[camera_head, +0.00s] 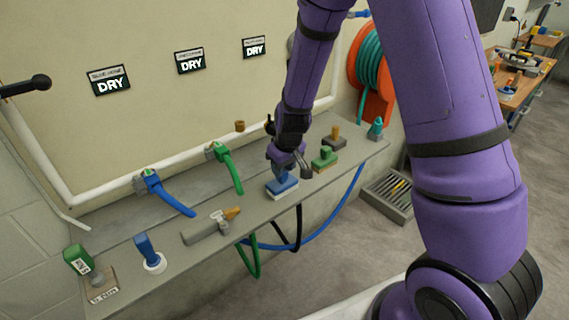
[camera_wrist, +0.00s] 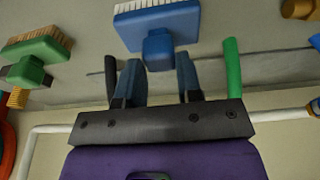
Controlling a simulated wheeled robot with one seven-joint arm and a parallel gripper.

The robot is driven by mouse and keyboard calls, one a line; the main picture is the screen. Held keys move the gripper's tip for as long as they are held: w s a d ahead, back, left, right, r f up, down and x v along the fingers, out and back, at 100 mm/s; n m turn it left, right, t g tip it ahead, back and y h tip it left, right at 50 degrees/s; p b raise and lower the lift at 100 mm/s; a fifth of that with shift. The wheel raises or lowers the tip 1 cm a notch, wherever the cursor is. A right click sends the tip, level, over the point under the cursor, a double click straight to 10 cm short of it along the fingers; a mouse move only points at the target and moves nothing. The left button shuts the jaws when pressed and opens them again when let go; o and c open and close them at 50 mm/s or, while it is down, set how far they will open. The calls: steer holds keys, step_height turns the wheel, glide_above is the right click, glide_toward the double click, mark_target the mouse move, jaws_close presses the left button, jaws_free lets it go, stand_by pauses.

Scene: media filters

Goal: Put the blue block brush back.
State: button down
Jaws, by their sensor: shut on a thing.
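The blue block brush (camera_head: 281,186) has a blue block and grip with pale bristles facing down. It is at the grey shelf (camera_head: 205,258), near its front edge; I cannot tell whether the bristles touch the shelf. My gripper (camera_head: 288,167) is above it and shut on its grip. In the wrist view the brush (camera_wrist: 157,25) shows beyond my gripper (camera_wrist: 158,68), with the grip between the two fingers. The picture there is turned over, with the bristles at the top.
A grey nozzle with an orange tip (camera_head: 209,229) lies left. Hose loops hang below the front edge.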

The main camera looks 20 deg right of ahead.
steer(key=c, duration=0.8)
jaws_free()
steer(key=s+d+r+m, duration=0.1)
steer(key=s+r, duration=0.4)
steer(key=r, duration=0.4)
steer(key=s+d+r+t, duration=0.1)
steer(key=s+d+r, duration=0.1)
steer(key=s+r, duration=0.5)
steer(key=s+d+r+m, duration=0.1)
steer(key=s+r, duration=0.2)
steer(key=r, duration=0.8)
steer(key=shift+m+t+h, duration=0.3)
steer(key=shift+m+t, duration=0.5)
steer(key=s+d+r, duration=0.1)
steer(key=s, duration=0.3)
steer(key=s+d+r, duration=0.1)
steer(key=s+r, duration=0.1)
steer(key=s, duration=0.3)
steer(key=s+r, duration=0.1)
steer(key=s, duration=0.4)
steer(key=shift+d+r, duration=0.4)
